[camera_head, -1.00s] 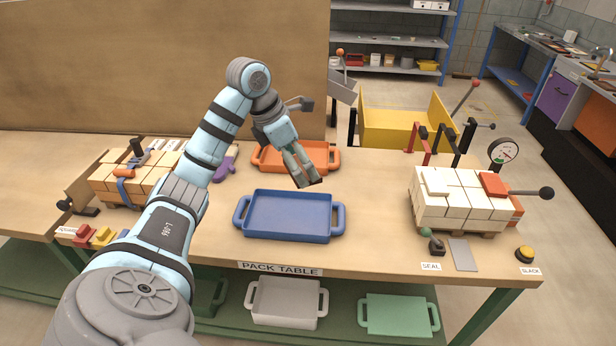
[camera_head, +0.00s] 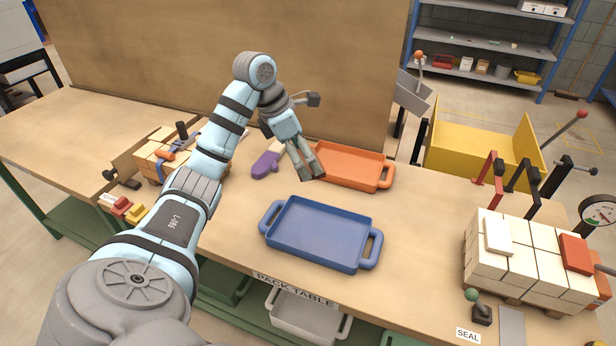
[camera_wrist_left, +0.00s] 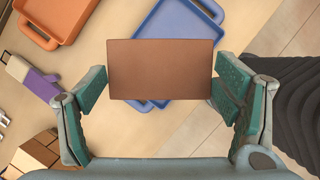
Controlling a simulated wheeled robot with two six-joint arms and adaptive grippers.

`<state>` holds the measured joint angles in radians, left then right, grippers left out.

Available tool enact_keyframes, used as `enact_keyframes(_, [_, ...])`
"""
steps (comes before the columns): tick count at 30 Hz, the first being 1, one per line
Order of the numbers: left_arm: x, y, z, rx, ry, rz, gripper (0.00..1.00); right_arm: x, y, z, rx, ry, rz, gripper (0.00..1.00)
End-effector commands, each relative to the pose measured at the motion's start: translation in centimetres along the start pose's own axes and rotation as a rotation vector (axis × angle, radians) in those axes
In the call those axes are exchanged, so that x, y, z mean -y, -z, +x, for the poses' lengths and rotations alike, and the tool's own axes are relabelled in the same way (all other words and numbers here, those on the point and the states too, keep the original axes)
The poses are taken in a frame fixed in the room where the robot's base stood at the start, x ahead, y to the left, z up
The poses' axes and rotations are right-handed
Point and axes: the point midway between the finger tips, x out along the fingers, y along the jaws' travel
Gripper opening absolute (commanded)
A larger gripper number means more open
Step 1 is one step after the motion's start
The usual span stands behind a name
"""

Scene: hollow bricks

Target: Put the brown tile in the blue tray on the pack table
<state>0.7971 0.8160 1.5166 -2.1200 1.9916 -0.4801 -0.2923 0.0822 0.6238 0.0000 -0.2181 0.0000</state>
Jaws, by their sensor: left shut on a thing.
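The brown tile (camera_wrist_left: 162,70) is a flat rectangle held between the finger pads of my left gripper (camera_wrist_left: 160,95) in the left wrist view. In the head view my left gripper (camera_head: 311,174) is above the pack table, on the far side of the blue tray (camera_head: 323,231); the tile is hard to make out there. The blue tray lies empty on the pack table (camera_head: 420,255). It also shows, partly hidden behind the tile, in the left wrist view (camera_wrist_left: 180,35). My right gripper is not in view.
Cream blocks (camera_head: 525,260) are stacked at the right. A tall brown panel (camera_head: 200,60) stands at the back. Table around the blue tray is mostly clear.

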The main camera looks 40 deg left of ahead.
Motion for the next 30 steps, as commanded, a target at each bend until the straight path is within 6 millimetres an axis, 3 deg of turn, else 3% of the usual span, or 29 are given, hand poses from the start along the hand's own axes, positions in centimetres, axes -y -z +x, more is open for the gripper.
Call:
enact_keyframes(1, [0.3,-0.3,2.4,0.005,0.033,0.059,0.50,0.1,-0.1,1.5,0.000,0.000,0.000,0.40])
enact_keyframes(6, [1.2,-1.1,7.4,0.003,0.107,0.249,0.50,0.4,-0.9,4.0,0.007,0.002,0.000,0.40])
enact_keyframes(8, [1.2,-0.5,9.0,0.002,0.111,0.263,0.50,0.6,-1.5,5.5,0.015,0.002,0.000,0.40])
enact_keyframes(14, [1.1,2.6,15.9,0.001,0.108,0.260,0.50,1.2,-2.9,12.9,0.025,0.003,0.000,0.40])
enact_keyframes(18, [1.2,4.0,18.9,-0.002,0.111,0.257,0.50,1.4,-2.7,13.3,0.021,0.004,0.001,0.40])
enact_keyframes(30, [1.2,6.3,24.5,0.000,0.108,0.258,0.50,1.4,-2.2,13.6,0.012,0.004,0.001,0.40])
